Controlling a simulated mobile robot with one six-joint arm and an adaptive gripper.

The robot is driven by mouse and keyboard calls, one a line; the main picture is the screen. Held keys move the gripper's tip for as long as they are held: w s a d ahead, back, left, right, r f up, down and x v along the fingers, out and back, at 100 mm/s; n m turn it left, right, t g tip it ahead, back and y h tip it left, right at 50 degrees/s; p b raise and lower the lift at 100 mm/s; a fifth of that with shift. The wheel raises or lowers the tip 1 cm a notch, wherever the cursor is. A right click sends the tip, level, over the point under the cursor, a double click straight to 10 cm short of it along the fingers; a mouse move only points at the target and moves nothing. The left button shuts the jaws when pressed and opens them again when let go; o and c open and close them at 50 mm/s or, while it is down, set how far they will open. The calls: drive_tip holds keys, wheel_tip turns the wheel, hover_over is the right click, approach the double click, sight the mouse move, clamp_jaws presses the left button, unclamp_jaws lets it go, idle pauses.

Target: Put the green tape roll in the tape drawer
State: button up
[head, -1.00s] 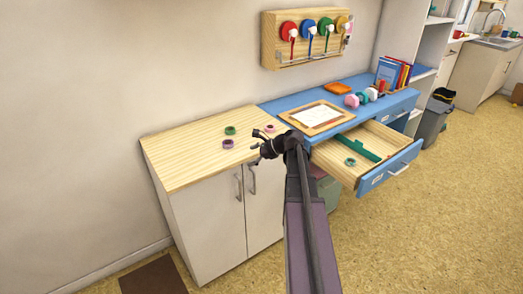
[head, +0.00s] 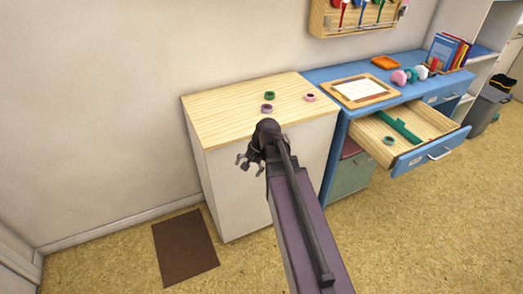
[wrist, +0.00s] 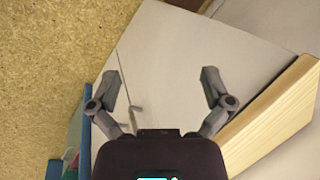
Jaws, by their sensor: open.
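The green tape roll (head: 270,96) lies flat on the light wooden top of the white cabinet, near its back middle. The tape drawer (head: 425,153) is pulled open from the blue desk at right; a teal-green roll (head: 389,140) lies inside it, left of a long green divider (head: 399,127). My gripper (head: 250,163) is open and empty in front of the cabinet, below and nearer than the green roll.
A purple roll (head: 267,109) sits just in front of the green roll, and a pink roll (head: 310,97) to its right. A framed sheet (head: 366,90) and an orange tray (head: 385,62) lie on the blue desk. The cabinet top's wooden edge (wrist: 268,117) is close in the wrist view.

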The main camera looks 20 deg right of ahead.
drive_tip(key=s+a+f+n+g+h, duration=0.1)
drive_tip(key=s+a+n+h, duration=0.2)
drive_tip(key=s+a+n, duration=0.3)
drive_tip(key=shift+s+a+n+g+h, duration=0.15)
drive_tip(key=shift+s+n+g+h, duration=0.25)
drive_tip(key=shift+s+n, duration=0.75)
drive_tip(key=shift+w+f+n, duration=0.1)
drive_tip(key=shift+w+n, duration=0.15)
drive_tip(key=shift+w, duration=0.05)
drive_tip(key=shift+c, duration=0.2)
